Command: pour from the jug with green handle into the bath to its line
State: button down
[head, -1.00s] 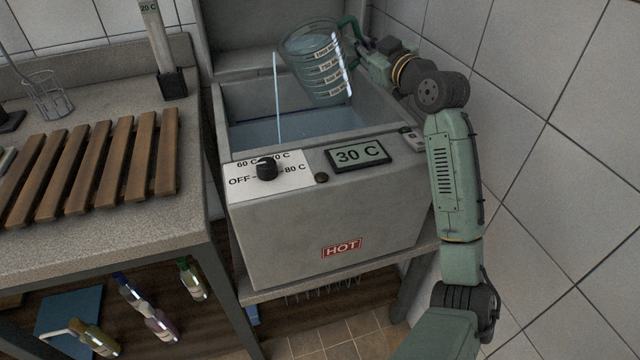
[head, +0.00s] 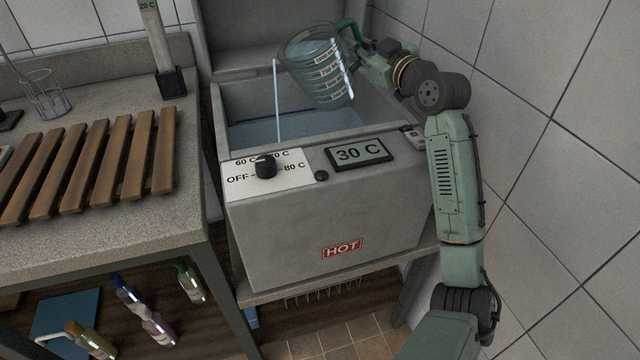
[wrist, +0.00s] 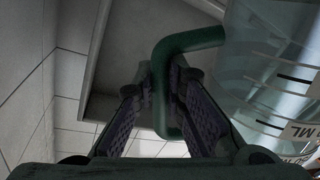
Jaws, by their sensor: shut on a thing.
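The clear jug (head: 322,82) with printed measure marks hangs tilted left over the bath (head: 325,225). A thin stream (head: 278,105) runs from its lip down into the bath. Water still shows inside the jug. My gripper (head: 356,46) is shut on the jug's green handle (wrist: 160,75), with a finger on each side of it in the wrist view. The water in the bath (head: 255,133) lies well below the rim. A dark line shows faintly on the bath's inner wall near the water; I cannot tell the exact gap between them.
The bath's front has a dial (head: 265,167), a display (head: 359,153) reading 30 C and a HOT label (head: 342,249). A tiled wall (head: 560,190) is close on the right. A counter with a wooden slatted rack (head: 95,165) and a thermometer stand (head: 172,82) is on the left.

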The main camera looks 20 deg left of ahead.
jog(key=shift+f+n+b, duration=0.2)
jog(key=shift+n+b, duration=0.3)
jog(key=shift+b, duration=0.45)
jog(key=shift+s+n+b, duration=0.1)
jog(key=shift+n+b, duration=0.5)
jog(key=shift+b, duration=0.25)
dwell(0.8)
jog(key=shift+s+a+r+n+b, duration=0.2)
jog(key=shift+r+n+b, duration=0.15)
jog(key=shift+n, duration=0.2)
jog(key=shift+s+a+r+n+b, duration=0.15)
jog(key=shift+r+n+b, duration=0.1)
jog(key=shift+n+b, duration=0.25)
dwell(1.3)
jog(key=shift+a+r+n, duration=0.1)
jog(key=shift+r+n, duration=0.05)
jog(key=shift+n, duration=0.1)
jog(key=shift+s+a+r+n, duration=0.15)
jog(key=shift+s+r+n, duration=0.1)
jog(key=shift+n, duration=0.15)
dwell(0.6)
jog(key=shift+s+a+r, duration=0.1)
jog(key=shift+a+r, duration=0.05)
jog(key=shift+r, duration=0.05)
jog(key=shift+a+r+n+b, duration=0.1)
jog(key=shift+n+b, duration=0.2)
jog(key=shift+n, duration=0.1)
jog(key=shift+s+r, duration=0.1)
jog(key=shift+s, duration=0.05)
